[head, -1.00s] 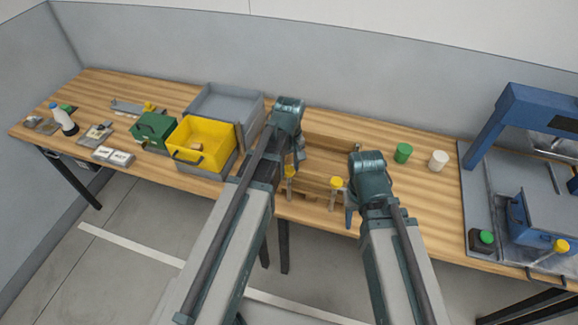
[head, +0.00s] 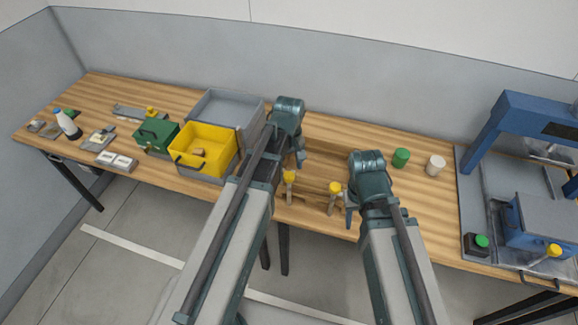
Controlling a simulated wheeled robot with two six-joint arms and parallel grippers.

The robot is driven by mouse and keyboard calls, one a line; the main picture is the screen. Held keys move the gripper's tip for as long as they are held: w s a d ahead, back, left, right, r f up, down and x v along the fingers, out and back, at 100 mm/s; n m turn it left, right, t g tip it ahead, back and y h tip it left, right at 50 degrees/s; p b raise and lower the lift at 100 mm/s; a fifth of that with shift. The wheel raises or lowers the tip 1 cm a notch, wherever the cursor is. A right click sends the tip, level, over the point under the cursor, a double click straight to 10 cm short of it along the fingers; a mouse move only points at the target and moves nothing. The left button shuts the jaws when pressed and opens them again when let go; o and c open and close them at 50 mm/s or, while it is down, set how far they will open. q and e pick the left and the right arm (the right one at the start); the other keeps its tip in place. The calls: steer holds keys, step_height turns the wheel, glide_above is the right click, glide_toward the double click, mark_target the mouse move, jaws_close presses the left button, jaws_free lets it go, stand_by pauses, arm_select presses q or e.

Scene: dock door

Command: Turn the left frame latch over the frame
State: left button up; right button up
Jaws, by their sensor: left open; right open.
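Two yellow-topped latches stand near the table's front edge between my arms. The left latch (head: 290,177) is close beside my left gripper, and the right latch (head: 335,188) is close to my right gripper. The wooden frame around them is mostly hidden by my arms and blends with the table. My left gripper (head: 298,160) is open, pointing down just above and behind the left latch; whether it touches cannot be told. My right gripper (head: 350,215) is open, just right of the right latch, apart from it.
The wooden table (head: 430,220) carries a yellow bin (head: 222,165) with a small block, a grey tray (head: 228,105) and a green box (head: 156,133) on the left. A green cylinder (head: 401,158) and white cylinder (head: 436,165) stand right. A blue press (head: 500,125) is far right.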

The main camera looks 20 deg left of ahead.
mark_target(289, 175)
arm_select(q)
step_height(289, 175, up, 11)
steer(key=p, duration=0.9)
steer(key=shift+f+p, duration=0.15)
steer(key=shift+p, duration=0.2)
arm_select(e)
step_height(289, 175, up, 11)
steer(key=shift+f, duration=0.15)
arm_select(q)
steer(key=s+d+f+m+y+b, duration=0.1)
steer(key=s+d+f+m+b, duration=0.9)
steer(key=s+f+m+b, duration=0.2)
steer(key=shift+s+d+f+b, duration=0.25)
steer(key=shift+s+b, duration=0.1)
steer(key=shift+s, duration=0.35)
arm_select(e)
step_height(289, 175, down, 13)
steer(key=shift+r, duration=0.2)
arm_select(q)
steer(key=shift+r, duration=0.1)
arm_select(e)
steer(key=shift+r, duration=0.1)
